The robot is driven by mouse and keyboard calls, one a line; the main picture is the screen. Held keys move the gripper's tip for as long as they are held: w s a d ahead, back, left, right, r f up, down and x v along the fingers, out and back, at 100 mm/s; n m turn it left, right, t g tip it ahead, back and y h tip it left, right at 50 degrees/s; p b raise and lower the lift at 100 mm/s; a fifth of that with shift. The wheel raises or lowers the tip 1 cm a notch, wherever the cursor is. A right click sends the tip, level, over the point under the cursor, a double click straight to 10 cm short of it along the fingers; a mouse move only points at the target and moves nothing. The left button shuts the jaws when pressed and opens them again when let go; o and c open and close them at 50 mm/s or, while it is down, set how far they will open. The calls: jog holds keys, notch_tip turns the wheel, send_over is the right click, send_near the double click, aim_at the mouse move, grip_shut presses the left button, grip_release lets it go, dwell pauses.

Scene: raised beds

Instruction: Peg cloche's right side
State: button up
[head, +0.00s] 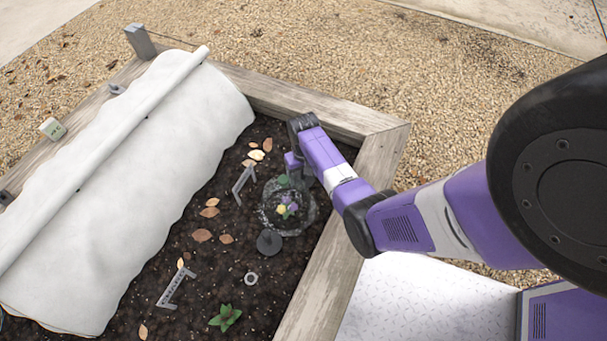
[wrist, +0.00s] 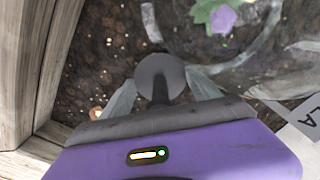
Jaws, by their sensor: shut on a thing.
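The clear cloche (head: 270,197) sits on the soil, with a small plant with purple and yellow flowers (head: 288,208) under it. Part of its rim (wrist: 262,42) shows at the upper right of the wrist view. My gripper (wrist: 160,93) is shut on a grey peg (wrist: 160,70) with a round, flat head. In the head view my gripper is at the cloche's far side, by the bed's wooden wall; its fingertips and the held peg cannot be made out there. A second dark, round-headed piece (head: 269,242), perhaps another peg, is at the cloche's near side.
A white fleece tunnel (head: 130,190) covers the bed's left part. Two grey lettered markers (head: 243,185) (head: 175,287) stand in the soil. A grey ring (head: 251,278) and a green seedling (head: 225,317) are nearer. The wooden wall (wrist: 20,70) is close to my gripper.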

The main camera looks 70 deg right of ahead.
jog(key=shift+f, duration=0.2)
jog(key=o, duration=1.4)
jog(key=shift+o, duration=0.2)
notch_tip(320, 180, up, 8)
jog(key=p, duration=0.3)
jog(key=shift+f, duration=0.1)
